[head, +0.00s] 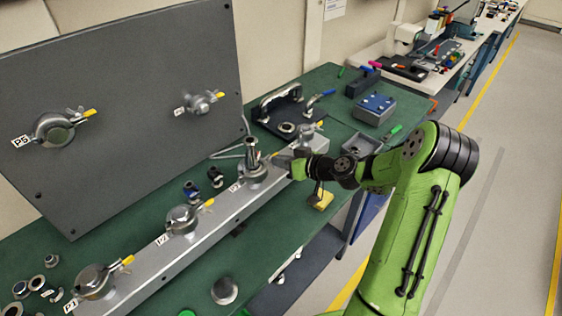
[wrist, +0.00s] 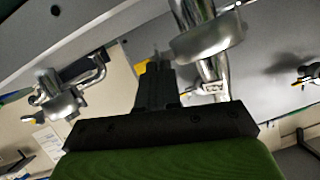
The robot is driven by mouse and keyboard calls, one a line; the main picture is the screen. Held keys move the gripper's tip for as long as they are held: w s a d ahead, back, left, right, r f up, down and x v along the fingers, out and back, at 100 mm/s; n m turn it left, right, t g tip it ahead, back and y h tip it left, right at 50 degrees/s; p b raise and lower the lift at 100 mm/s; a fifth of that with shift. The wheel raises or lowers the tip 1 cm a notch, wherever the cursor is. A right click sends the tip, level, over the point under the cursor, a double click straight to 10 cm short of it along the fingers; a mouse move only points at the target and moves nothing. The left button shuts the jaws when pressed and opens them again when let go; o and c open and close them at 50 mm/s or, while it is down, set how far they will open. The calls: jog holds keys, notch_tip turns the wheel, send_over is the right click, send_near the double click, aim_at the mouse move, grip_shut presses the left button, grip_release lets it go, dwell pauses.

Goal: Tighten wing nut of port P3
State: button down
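Port P3 (head: 254,173) is a metal clamped flange on the grey rail, with a tall metal fitting (head: 252,150) standing on it. Its label is partly visible. My gripper (head: 284,161) is right beside the clamp's right side and hides its wing nut in the head view. In the wrist view, the dark fingers of my gripper (wrist: 155,70) are close together beside a large metal clamp (wrist: 208,40). A yellow piece (wrist: 141,67) and a small metal tip show at the fingertips. I cannot tell whether the fingers grip them.
Ports P2 (head: 181,220) and P1 (head: 95,282) and another port (head: 306,133) share the rail (head: 150,262). A grey upright panel (head: 130,105) with two clamped ports stands behind. Loose fittings (head: 215,177), a blue box (head: 374,108) and a grey tray (head: 362,145) lie on the green bench.

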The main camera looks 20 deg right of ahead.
jog(key=shift+w+d+f+m+t+y+b, duration=0.2)
jog(key=shift+f+m+t+y, duration=0.65)
jog(key=shift+m, duration=2.25)
jog(key=shift+s+d+f+m+t+y+b, duration=0.1)
jog(key=shift+d+f+m+t+y+b, duration=0.2)
jog(key=shift+m+y, duration=2)
jog(key=shift+w+d+f+m+t+y+b, duration=0.15)
jog(key=shift+f+m+t+y+b, duration=0.3)
jog(key=shift+m, duration=3.45)
jog(key=shift+a+f, duration=0.1)
jog(key=c, duration=1.6)
grip_release()
jog(key=b+v, duration=0.1)
jog(key=v, duration=1.5)
jog(key=shift+a, duration=0.1)
